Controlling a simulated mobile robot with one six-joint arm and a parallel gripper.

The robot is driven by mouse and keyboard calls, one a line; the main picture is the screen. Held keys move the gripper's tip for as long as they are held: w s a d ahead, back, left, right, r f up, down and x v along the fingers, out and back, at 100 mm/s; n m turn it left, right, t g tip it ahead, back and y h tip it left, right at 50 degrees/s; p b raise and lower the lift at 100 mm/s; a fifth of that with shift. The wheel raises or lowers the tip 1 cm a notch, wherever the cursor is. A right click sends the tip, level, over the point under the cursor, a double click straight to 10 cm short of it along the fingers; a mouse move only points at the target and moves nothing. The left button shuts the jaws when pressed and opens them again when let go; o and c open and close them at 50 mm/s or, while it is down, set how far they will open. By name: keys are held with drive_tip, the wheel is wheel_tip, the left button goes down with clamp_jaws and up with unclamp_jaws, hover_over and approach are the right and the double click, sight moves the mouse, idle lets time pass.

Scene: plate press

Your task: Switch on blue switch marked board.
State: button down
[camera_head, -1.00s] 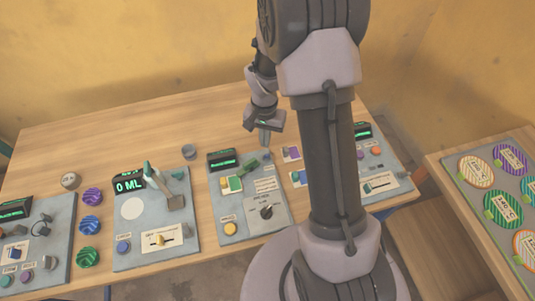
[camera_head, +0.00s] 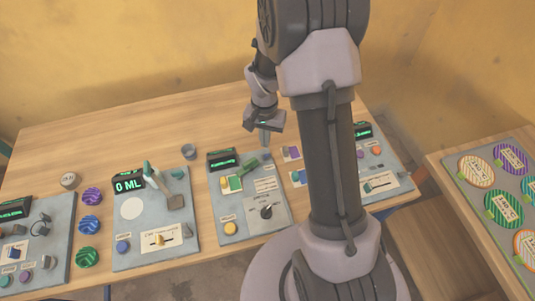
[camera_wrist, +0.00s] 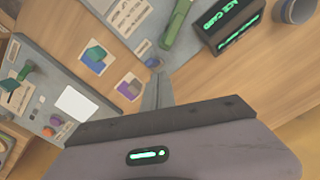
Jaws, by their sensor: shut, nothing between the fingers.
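My gripper (camera_head: 265,137) is shut and empty, pointing down near the far right corner of the middle grey board (camera_head: 245,212). Its fingers also show in the wrist view (camera_wrist: 160,88). A small blue piece (camera_wrist: 153,62) sits on that board's corner, just beyond the fingertips and apart from them in the wrist view. In the head view it is a small bluish spot (camera_head: 267,157) below the fingers. A dark blue rocker-like switch (camera_head: 16,254) is on the far left board. The labels are too small to read as "board".
The middle board carries a green lever (camera_head: 249,166), a yellow button (camera_head: 230,228), a dial (camera_head: 266,211) and a display (camera_head: 221,159). Cards with coloured shapes (camera_wrist: 96,57) lie between boards. A grey cup (camera_head: 189,151) stands behind. The table's back is clear.

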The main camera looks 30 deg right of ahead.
drive_tip(key=shift+f+b, duration=1.25)
drive_tip(key=shift+f, duration=0.3)
idle(0.4)
wheel_tip(320, 180, up, 7)
drive_tip(key=p, duration=0.5)
idle(0.3)
